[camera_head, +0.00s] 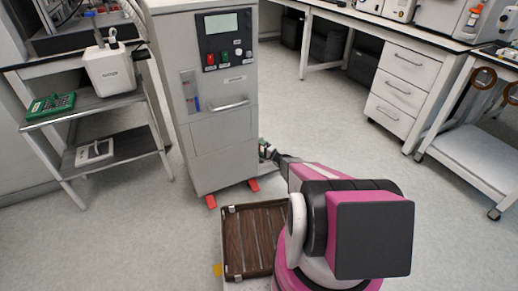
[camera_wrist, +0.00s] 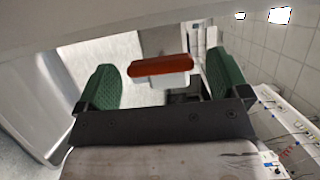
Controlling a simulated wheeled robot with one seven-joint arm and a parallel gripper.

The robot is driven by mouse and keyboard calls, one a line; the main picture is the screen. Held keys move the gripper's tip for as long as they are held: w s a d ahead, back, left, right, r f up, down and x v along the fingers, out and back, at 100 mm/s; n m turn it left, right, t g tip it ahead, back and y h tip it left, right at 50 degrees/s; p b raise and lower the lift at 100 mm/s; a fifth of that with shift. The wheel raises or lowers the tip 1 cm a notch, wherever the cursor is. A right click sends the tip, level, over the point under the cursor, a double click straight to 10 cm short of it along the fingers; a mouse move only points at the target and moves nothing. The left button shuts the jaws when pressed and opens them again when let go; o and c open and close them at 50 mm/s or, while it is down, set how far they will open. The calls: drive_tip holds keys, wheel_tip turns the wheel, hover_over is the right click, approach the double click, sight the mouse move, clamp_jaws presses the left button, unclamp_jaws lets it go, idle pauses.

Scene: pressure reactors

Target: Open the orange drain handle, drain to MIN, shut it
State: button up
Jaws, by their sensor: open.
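An orange-red handle bar (camera_wrist: 160,66) on a pale bracket shows in the wrist view, which I take for the drain handle. My gripper (camera_wrist: 161,60) is open, with one green finger on each side of the bar and a visible gap to both. How far ahead of the fingertips the bar sits, I cannot tell. In the head view my gripper (camera_head: 267,151) is low at the right side of the grey cabinet (camera_head: 222,125), and the handle is hidden there. A narrow sight gauge (camera_head: 189,91) with some blue is on the cabinet front; its marks are unreadable.
The cabinet has a control panel (camera_head: 226,42), a front handle (camera_head: 230,104) and red feet (camera_head: 211,201). A shelf cart (camera_head: 85,104) stands left. White drawers (camera_head: 398,84) and a white cart (camera_head: 480,155) are at right. Floor between cabinet and drawers is clear.

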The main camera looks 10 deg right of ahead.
drive_tip(key=shift+x, duration=1)
drive_tip(key=c, duration=0.9)
drive_tip(key=shift+n+g+h, duration=0.3)
drive_tip(key=shift+n+h, duration=0.1)
drive_tip(key=shift+n, duration=0.7)
drive_tip(key=shift+c, duration=0.2)
drive_tip(key=o, duration=0.9)
drive_tip(key=shift+o, duration=0.2)
drive_tip(key=shift+s, duration=0.1)
drive_tip(key=f+v, duration=0.1)
drive_tip(key=v, duration=0.9)
drive_tip(key=shift+s+d+r, duration=0.25)
drive_tip(key=shift+r, duration=0.3)
